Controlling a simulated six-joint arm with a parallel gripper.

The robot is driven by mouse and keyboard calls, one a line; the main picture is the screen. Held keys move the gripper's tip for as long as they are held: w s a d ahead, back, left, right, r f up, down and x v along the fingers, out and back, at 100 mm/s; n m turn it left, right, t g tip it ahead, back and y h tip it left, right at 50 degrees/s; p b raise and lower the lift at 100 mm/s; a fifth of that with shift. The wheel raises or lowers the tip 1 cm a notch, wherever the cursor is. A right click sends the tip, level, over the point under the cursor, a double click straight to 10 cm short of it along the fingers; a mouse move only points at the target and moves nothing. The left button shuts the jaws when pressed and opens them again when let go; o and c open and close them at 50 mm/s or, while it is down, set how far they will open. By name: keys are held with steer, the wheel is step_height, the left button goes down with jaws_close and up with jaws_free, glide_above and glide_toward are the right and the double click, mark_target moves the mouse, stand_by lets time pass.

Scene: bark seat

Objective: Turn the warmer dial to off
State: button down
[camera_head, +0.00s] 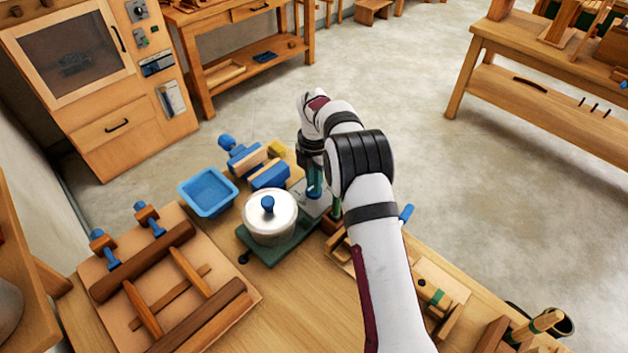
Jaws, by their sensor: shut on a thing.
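The warmer is a low green base (262,251) with a lidded silver pot (270,228) standing on it. The lid has a blue knob. A pale grey panel (312,203) is at the warmer's right end. My gripper (315,190) points down over this panel and is shut on the warmer dial. The dial is mostly hidden by the jaws and arm, so its setting cannot be read.
A blue tray (208,191) and blue-and-wood clamps (262,170) lie behind the pot. A wooden frame jig (170,280) is at the left. Wooden fixtures (432,295) stand right of my arm. The bench front centre is clear.

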steer(key=shift+a, duration=0.1)
steer(key=c, duration=0.8)
jaws_free()
steer(key=shift+c, duration=0.2)
steer(key=shift+r, duration=0.1)
step_height(320, 180, up, 16)
steer(key=shift+f, duration=0.2)
